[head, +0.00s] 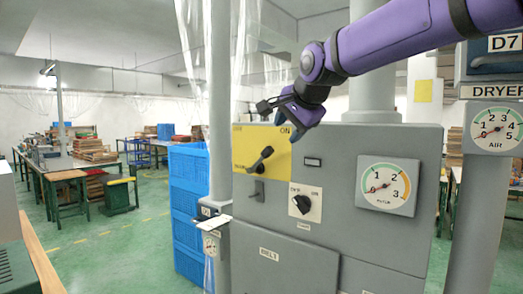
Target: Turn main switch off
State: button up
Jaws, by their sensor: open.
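A yellow plate (282,160) with an "ON" mark at its upper right is on the front of the grey cabinet. A black lever handle (260,159) on it slants, its thick knob end at the upper right. Smaller print at the plate's left is too blurred to read surely. My gripper (264,104) is open and empty at the plate's top edge, above the handle and apart from it.
Below the plate are a small black rotary switch (302,203) and a grey latch (258,191). A round gauge (388,186) is to the right. Blue crates (187,212) and a grey post (220,100) stand left. The space before the cabinet looks clear.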

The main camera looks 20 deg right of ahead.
aim_at(271, 148)
jog(key=x, duration=0.7)
jog(key=w+r+x, duration=0.1)
jog(key=x, duration=0.3)
jog(key=shift+w+a+f, duration=0.1)
jog(key=shift+w+a, duration=0.05)
jog(key=shift+a, duration=0.2)
grip_shut()
